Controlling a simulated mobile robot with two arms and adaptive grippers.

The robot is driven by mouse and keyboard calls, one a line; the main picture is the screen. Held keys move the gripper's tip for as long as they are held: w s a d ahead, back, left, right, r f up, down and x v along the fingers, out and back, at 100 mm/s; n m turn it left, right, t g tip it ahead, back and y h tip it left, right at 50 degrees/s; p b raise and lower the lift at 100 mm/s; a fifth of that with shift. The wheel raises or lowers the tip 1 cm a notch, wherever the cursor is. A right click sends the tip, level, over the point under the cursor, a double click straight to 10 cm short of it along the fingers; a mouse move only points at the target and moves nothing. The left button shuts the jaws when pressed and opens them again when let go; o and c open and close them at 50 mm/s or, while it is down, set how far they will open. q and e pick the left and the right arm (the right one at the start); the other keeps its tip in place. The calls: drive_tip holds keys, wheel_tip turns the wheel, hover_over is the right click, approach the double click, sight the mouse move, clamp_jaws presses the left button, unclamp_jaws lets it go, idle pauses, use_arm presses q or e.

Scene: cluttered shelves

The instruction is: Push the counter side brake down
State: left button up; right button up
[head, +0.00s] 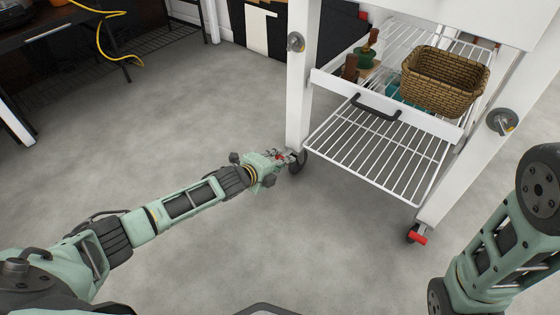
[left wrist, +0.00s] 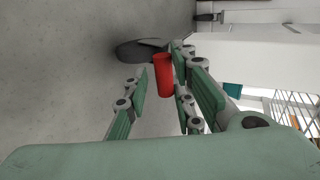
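The white counter cart stands on casters, with one red brake lever at its left leg (head: 297,100). In the left wrist view this red brake (left wrist: 163,75) is a short red cylinder beside the dark caster wheel (left wrist: 138,49). My left gripper (head: 276,159) is low at that caster. Its green fingers are open, with the red brake between them and nearer the right-hand fingers in the wrist view. I cannot tell whether they touch. A second red brake (head: 417,239) is on the right caster. My right arm shows at the right edge; its gripper is out of view.
A wire shelf (head: 385,150) and a drawer front with a black handle (head: 376,107) are above the casters. A wicker basket (head: 445,82) and bottles are on the cart. A dark table (head: 60,60) with a yellow cable is at the upper left. Grey floor is clear in front.

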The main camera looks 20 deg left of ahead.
use_arm(q)
drive_tip(key=shift+o, duration=0.6)
drive_tip(key=shift+r, duration=0.1)
drive_tip(key=v, duration=1.2)
drive_tip(key=shift+d, duration=0.1)
